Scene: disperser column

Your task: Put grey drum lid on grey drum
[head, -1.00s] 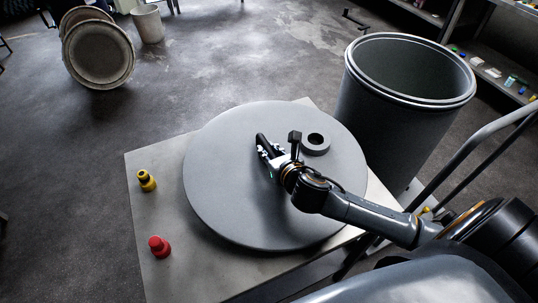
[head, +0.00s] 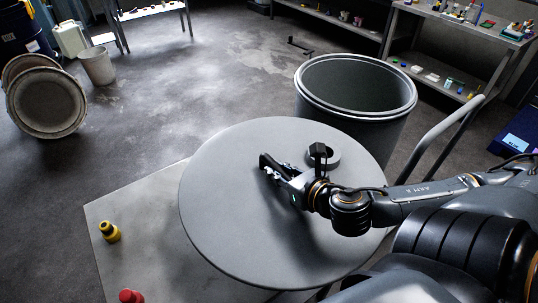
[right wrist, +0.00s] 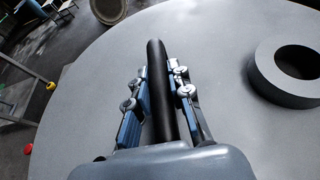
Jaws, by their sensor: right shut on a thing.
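The grey drum lid (head: 235,215) is a large flat disc, roughly level, in the middle of the head view. It appears raised above the table and hides part of the drum's lower wall. My right gripper (head: 277,169) is shut on the lid's dark bar handle (right wrist: 157,95), which runs between its fingers (right wrist: 160,85) in the right wrist view. A grey ring (head: 322,157) sits on the lid beside the gripper. The grey drum (head: 355,123) stands upright behind the lid, slightly right, its open mouth uncovered. My left gripper is not in view.
The table (head: 140,262) holds a yellow-and-black object (head: 109,232) and a red one (head: 130,297) at left. A metal handrail (head: 447,127) rises right of the drum. A white bucket (head: 98,67) stands far left. Shelves (head: 440,85) line the back right.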

